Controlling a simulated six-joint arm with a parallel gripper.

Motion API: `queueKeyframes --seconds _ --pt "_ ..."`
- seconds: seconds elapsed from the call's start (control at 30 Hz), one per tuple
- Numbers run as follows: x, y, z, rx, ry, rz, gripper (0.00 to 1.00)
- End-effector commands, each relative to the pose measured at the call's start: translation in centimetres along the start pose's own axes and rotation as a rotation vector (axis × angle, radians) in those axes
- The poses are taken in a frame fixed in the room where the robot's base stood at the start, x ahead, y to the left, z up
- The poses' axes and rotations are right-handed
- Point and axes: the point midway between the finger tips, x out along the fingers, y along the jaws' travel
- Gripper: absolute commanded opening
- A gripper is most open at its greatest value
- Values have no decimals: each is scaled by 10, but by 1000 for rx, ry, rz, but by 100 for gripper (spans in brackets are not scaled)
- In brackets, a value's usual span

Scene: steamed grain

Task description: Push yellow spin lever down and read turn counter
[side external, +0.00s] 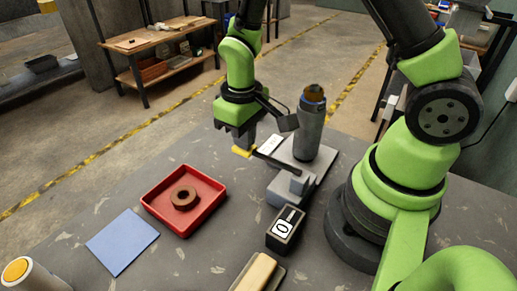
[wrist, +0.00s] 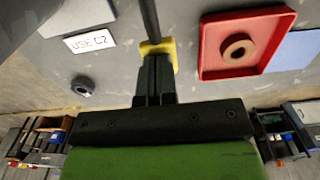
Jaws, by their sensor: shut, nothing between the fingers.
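The lever is a dark rod with a yellow tip (side external: 242,152), reaching out from a grey stand (side external: 292,186). In the wrist view the yellow tip (wrist: 158,48) lies right at my fingertips. My gripper (side external: 237,146) is shut and empty, pointing down at the tip; it also shows in the wrist view (wrist: 155,62). I cannot tell whether the fingers touch the tip or sit just above it. The turn counter (side external: 286,228) is a black box with a white display showing what looks like a 0, seen at a slant.
A grey cylinder (side external: 310,130) with a blue ring and brown contents stands on a pale base. A card reading "USE C2" (wrist: 90,40) lies on it. A red tray (side external: 158,203) holds a brown ring (side external: 184,198). A blue sheet (side external: 122,241) lies left.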

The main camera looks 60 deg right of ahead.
Motion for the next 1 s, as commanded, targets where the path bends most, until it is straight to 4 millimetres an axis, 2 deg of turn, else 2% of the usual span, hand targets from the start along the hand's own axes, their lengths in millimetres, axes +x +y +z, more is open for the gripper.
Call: queueKeyframes --seconds 0.53,0.67,1.0 --pt "27 0 0 0 -2 0 0" --pt "22 0 0 1 1 0 0" --pt "-13 0 -1 0 3 0 0"
